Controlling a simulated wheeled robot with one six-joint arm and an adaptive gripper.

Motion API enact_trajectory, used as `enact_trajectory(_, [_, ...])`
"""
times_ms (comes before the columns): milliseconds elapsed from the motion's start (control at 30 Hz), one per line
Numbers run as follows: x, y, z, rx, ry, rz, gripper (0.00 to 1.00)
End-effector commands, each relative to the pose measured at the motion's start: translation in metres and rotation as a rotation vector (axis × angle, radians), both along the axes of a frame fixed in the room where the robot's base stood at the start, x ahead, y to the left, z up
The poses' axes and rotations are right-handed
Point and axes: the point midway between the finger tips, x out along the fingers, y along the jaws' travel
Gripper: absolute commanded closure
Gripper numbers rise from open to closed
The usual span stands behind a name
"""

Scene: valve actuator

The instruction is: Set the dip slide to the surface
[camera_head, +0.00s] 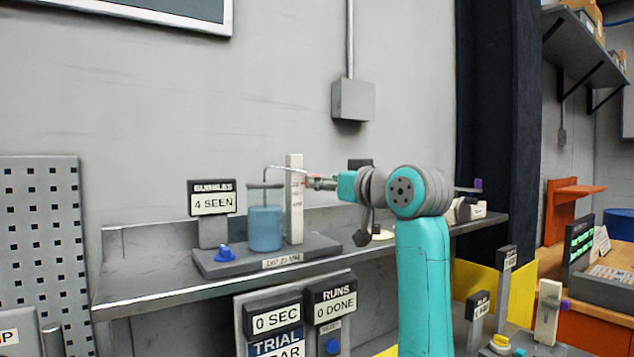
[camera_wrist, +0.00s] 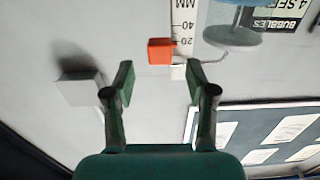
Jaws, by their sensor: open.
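The dip slide is a pale upright post (camera_head: 294,215) with a millimetre scale, on a grey base labelled as the dip stand. Its orange-red block (camera_wrist: 160,50) shows beside the scale (camera_wrist: 186,35) in the upside-down wrist view. A thin bent rod (camera_head: 285,168) runs left from the post's top, over a beaker of blue liquid (camera_head: 265,230). A grey disc (camera_wrist: 232,37) shows near the beaker's top; its exact gap to the liquid is unclear. My gripper (camera_wrist: 155,95) is open, with the orange block ahead between the finger lines, apparently not held. In the head view my gripper (camera_head: 322,183) is right of the post.
A bubbles display (camera_head: 212,200) reads "4 SEEN" behind the base. A blue knob (camera_head: 225,253) sits at the base's front left. Below the shelf (camera_head: 150,290), displays read "0 SEC" (camera_head: 275,320) and "0 DONE" (camera_head: 336,304). A grey wall box (camera_head: 353,100) is above.

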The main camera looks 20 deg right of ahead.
Motion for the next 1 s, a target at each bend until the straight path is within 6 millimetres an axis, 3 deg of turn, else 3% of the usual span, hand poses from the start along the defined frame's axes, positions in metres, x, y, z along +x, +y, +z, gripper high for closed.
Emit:
enact_trajectory(300, [0.033, 0.011, 0.000, 0.000, 0.001, 0.000, 0.44])
enact_trajectory(633, [0.036, 0.012, 0.000, -0.001, 0.000, 0.000, 0.44])
enact_trajectory(667, [0.036, 0.012, 0.000, -0.001, 0.000, 0.000, 0.46])
enact_trajectory(867, [0.036, 0.012, 0.000, -0.001, 0.000, 0.000, 0.96])
enact_trajectory(1000, [0.036, 0.012, 0.000, -0.001, 0.000, 0.000, 1.00])
